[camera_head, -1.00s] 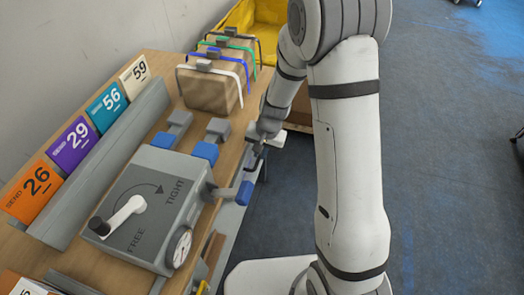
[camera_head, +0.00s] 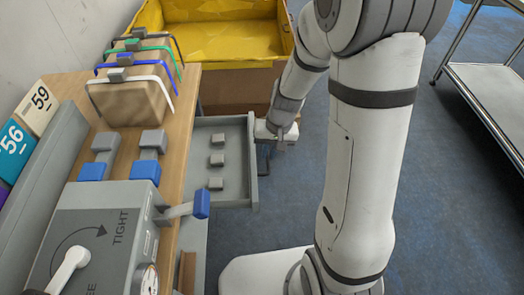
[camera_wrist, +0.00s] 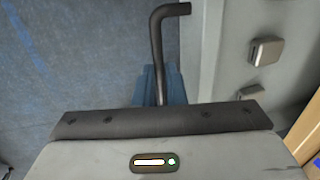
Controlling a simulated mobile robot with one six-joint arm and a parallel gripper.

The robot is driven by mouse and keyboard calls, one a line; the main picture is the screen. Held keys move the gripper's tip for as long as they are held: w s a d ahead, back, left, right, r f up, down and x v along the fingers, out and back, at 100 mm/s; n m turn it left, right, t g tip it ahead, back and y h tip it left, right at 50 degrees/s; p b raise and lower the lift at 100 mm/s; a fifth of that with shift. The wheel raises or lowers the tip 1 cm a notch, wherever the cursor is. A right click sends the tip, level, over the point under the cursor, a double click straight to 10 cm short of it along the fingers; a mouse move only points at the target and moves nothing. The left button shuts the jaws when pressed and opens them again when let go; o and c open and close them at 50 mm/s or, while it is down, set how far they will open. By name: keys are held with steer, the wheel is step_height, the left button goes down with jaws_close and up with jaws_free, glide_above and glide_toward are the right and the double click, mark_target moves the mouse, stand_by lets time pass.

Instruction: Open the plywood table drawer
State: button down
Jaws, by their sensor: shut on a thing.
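The plywood table (camera_head: 181,104) runs along the left in the head view. Its grey drawer (camera_head: 236,172) stands pulled out to the right, with its inside showing. Several small grey blocks lie in it in a row, one of them in the middle (camera_head: 217,160). My gripper (camera_head: 265,152) is at the outer face of the drawer front, partly hidden by my arm. In the wrist view the dark bent handle (camera_wrist: 157,48) runs down between my blue fingertips (camera_wrist: 160,86), which are shut on it. The drawer (camera_wrist: 222,75) fills the right of that view.
A yellow-lined box (camera_head: 222,40) stands beyond the drawer. Banded parcels (camera_head: 133,100) and a grey machine with a crank (camera_head: 95,240) stand on the tabletop. A metal cart (camera_head: 490,85) is at the right. Blue floor between is clear.

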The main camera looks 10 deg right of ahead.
steer(key=shift+w, duration=0.2)
steer(key=c, duration=1.8)
jaws_free()
steer(key=shift+o, duration=0.2)
step_height(320, 180, up, 8)
steer(key=d+p, duration=0.1)
steer(key=shift+d+f, duration=0.15)
steer(key=s+d+r+t+h+p, duration=0.1)
steer(key=s+r+p, duration=0.3)
steer(key=r, duration=0.5)
steer(key=s+d+r+t+h+p, duration=0.1)
steer(key=s+d+r+p, duration=0.2)
steer(key=s+r, duration=0.6)
steer(key=shift+s+d+r+n+p, duration=0.25)
steer(key=shift+s+n+p, duration=0.05)
steer(key=shift+n+p, duration=0.1)
